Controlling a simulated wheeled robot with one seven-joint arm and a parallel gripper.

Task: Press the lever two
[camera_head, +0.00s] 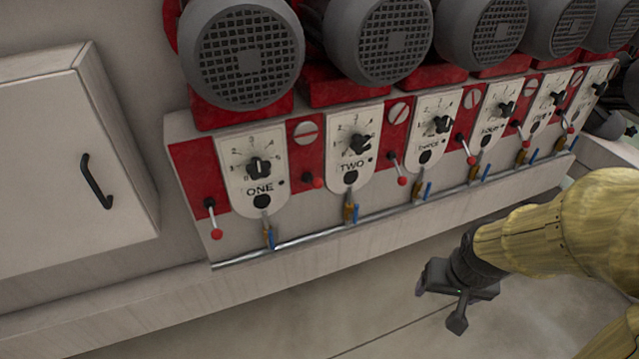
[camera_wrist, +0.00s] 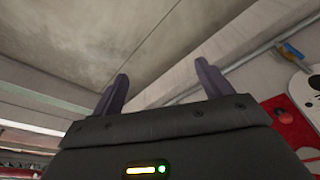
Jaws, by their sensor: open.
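Lever two (camera_head: 314,182) is on the red strip just left of the white plate marked TWO (camera_head: 349,167). Its red ball shows close to its dark pivot, so it looks foreshortened, unlike the neighbouring levers, which hang down. My gripper (camera_head: 438,306) is open and empty, low and to the right of lever two, apart from the panel. In the wrist view its two dark fingers (camera_wrist: 162,86) are spread with nothing between them. A red ball knob (camera_wrist: 279,113) shows at the right edge there; I cannot tell which lever it belongs to.
Lever one (camera_head: 217,233) hangs at the panel's left end, and lever three (camera_head: 402,181) hangs right of plate TWO. Blue-handled valves (camera_head: 356,213) line a metal rail below. Grey motors (camera_head: 378,40) stand above. A cabinet (camera_head: 60,160) is at left. The floor (camera_head: 370,315) below is clear.

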